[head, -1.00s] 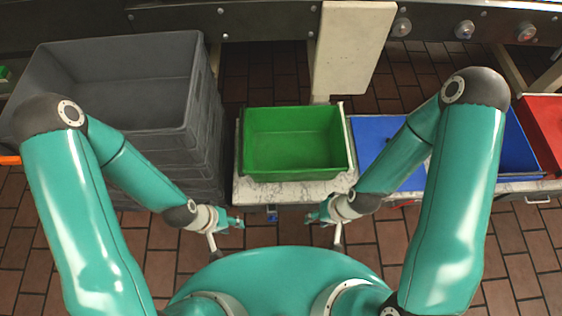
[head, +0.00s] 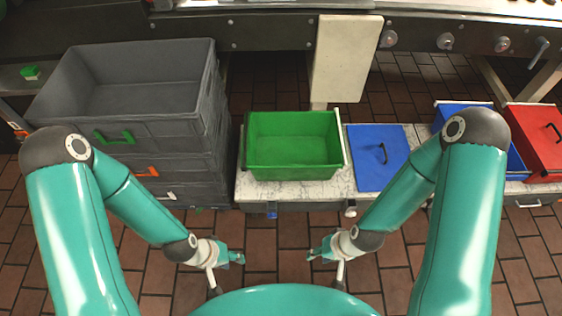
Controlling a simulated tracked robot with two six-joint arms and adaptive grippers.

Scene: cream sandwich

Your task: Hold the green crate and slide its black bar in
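The green crate (head: 295,171) sits open and upright on a pale marble-look bench (head: 290,190) in the middle of the head view. It looks empty. A thin pale strip runs along its right side, with a narrow dark edge at its left. I cannot make out a black bar for certain. My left gripper (head: 239,257) is in front of the bench, below the crate's left end. My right gripper (head: 312,255) is in front of the bench, below the crate's right end. Both are apart from the crate and hold nothing visible; their fingers are too small to judge.
Stacked grey crates (head: 160,130) stand left of the bench. A blue lid (head: 375,165) with a black handle lies right of the green crate. A blue box (head: 452,106) and red box (head: 540,165) stand further right. A pale post (head: 345,60) rises behind. Brick floor lies in front.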

